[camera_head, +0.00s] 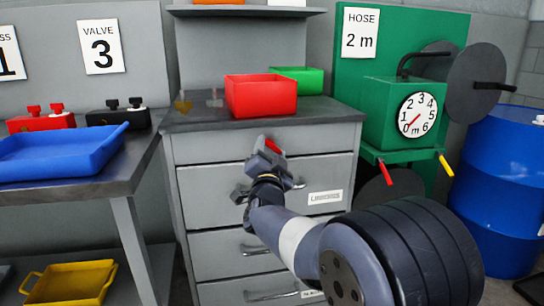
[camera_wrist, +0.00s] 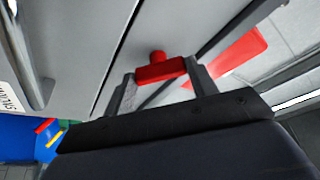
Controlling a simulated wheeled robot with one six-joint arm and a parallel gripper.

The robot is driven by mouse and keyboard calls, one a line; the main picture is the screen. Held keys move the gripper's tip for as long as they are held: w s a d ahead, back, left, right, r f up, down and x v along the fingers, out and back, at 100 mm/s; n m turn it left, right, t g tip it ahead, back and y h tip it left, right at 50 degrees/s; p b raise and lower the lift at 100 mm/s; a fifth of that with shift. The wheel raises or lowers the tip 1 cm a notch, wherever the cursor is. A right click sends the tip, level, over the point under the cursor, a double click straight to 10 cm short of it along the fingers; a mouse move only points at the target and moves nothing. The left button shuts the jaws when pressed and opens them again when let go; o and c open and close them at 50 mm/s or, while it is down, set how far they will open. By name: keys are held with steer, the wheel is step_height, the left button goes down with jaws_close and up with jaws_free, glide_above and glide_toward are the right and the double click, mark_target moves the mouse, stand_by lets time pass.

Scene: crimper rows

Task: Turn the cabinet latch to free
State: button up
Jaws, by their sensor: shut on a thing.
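The cabinet latch (camera_head: 272,145) is a small red handle on the front of the grey cabinet (camera_head: 210,147), near the top drawer. In the head view only a bit of it shows, sloping down to the right; the rest is hidden by my gripper (camera_head: 266,156). In the wrist view the latch (camera_wrist: 160,70) is a red bar on a short round red stem. The fingers of my gripper (camera_wrist: 162,80) stand at the two ends of the bar, shut on it. I cannot tell the latch's exact angle from any marking.
A red bin (camera_head: 261,97) and a green bin (camera_head: 300,78) stand on the cabinet top. A workbench with a blue tray (camera_head: 60,153) is at left. A green hose stand (camera_head: 385,120) and a blue barrel (camera_head: 505,180) are at right. Drawer handles protrude below.

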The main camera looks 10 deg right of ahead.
steer(key=m, duration=0.2)
steer(key=m+g+h+p, duration=0.1)
steer(key=m, duration=0.1)
steer(key=m+g+p, duration=0.1)
steer(key=m, duration=0.1)
steer(key=shift+a+r, duration=0.2)
steer(key=shift+r, duration=0.15)
steer(key=shift+m+g+p, duration=1)
steer(key=shift+m+p, duration=0.35)
steer(key=shift+m, duration=0.85)
steer(key=o, duration=1)
steer(key=p+v, duration=0.1)
steer(key=v, duration=0.9)
steer(key=shift+s+a+p, duration=0.2)
steer(key=shift+s+p, duration=0.15)
steer(key=shift+p, duration=0.05)
steer(key=shift+w, duration=0.1)
